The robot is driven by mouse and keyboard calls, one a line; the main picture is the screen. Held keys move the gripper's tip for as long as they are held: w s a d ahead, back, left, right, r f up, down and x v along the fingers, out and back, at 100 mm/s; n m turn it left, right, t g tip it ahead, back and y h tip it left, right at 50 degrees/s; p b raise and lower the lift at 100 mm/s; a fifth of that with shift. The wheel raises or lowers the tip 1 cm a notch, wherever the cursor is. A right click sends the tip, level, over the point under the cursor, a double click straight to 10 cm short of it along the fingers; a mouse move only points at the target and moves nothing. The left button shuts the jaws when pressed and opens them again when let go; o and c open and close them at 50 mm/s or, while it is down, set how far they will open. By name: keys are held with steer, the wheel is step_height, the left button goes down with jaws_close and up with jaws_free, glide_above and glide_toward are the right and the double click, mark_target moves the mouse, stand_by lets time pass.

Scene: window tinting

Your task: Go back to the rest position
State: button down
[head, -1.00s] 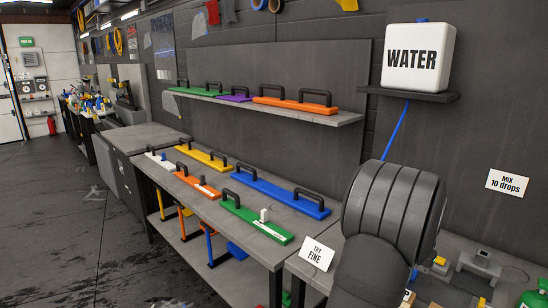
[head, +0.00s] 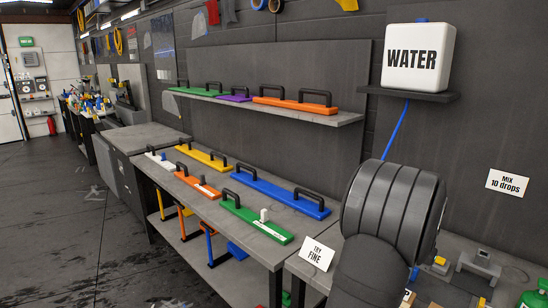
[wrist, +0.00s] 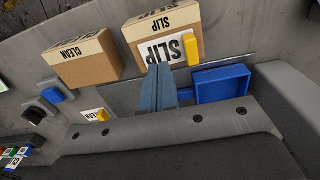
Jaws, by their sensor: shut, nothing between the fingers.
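My gripper (wrist: 161,70) shows in the wrist view as two blue-grey fingers pressed together, with nothing between them. In the head view the dark rounded links of my arm fill the lower right, and the gripper itself is hidden there.
A box marked CLEAN (wrist: 82,60) stands beside the SLIP box. In the head view, a bench (head: 205,202) holds several coloured handled bars, a shelf (head: 345,118) holds more, and a white WATER container (head: 418,75) stands above my arm. Open floor (head: 50,220) lies left.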

step_height(320, 180, down, 4)
steer(key=shift+f, duration=0.1)
step_height(320, 180, up, 17)
steer(key=w+a, duration=0.1)
step_height(320, 180, down, 9)
steer(key=shift+w+a, duration=0.15)
steer(key=shift+a, duration=0.15)
stand_by(0.3)
